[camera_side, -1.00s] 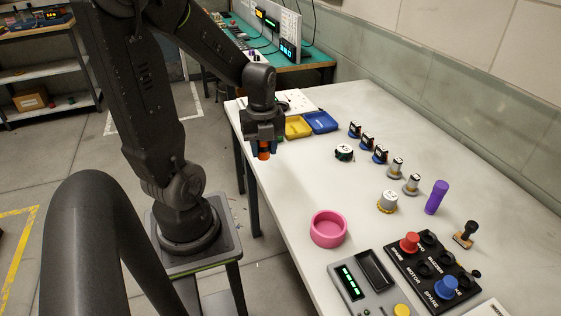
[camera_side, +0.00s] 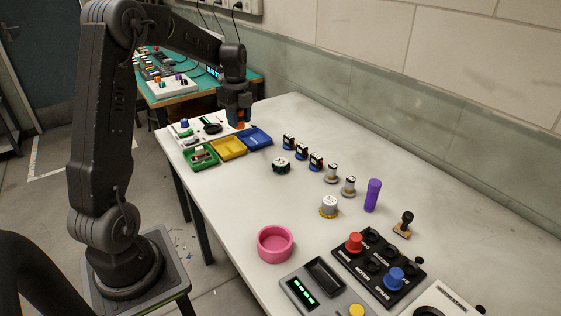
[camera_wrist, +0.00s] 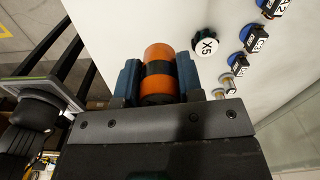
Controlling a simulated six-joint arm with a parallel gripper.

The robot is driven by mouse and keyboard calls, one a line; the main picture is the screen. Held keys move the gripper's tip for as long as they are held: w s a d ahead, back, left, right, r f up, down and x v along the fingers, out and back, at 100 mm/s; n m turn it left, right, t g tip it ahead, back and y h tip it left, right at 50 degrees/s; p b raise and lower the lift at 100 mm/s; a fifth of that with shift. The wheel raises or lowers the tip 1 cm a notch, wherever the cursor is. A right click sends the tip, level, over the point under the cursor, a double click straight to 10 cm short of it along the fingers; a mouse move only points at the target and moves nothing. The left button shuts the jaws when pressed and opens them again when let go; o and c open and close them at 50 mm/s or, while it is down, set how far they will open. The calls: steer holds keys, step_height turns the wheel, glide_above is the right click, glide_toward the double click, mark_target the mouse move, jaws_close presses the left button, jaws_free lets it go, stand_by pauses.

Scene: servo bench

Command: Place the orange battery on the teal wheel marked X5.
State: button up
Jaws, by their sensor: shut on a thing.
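The orange battery (camera_side: 239,125) has a black band, which shows clearly in the wrist view (camera_wrist: 158,68). My gripper (camera_side: 238,116) is shut on it, and the blue jaws (camera_wrist: 158,82) press on both sides. It is held near the blue tray at the back of the table, apart from the wheel. The wheel marked X5 (camera_side: 281,166) stands on the white table, right of and nearer than the gripper in the side view. Its white top and dark teal rim show in the wrist view (camera_wrist: 206,46), right of the battery. Nothing is on it.
Blue (camera_side: 257,137), yellow (camera_side: 239,153) and green (camera_side: 213,161) trays lie left of the wheel. Several labelled blue-based parts (camera_side: 302,151) stand in a row behind and right of it. A pink ring (camera_side: 275,257) stands nearer the camera. Bare table lies between ring and wheel.

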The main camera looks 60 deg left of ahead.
glide_above(281, 162)
step_height(281, 162, down, 7)
steer(key=shift+w+a, duration=0.1)
steer(key=shift+a, duration=0.05)
steer(key=shift+f, duration=1.95)
steer(key=shift+f, duration=0.1)
steer(key=shift+f, duration=0.1)
steer(key=o, duration=1)
steer(key=shift+c, duration=0.2)
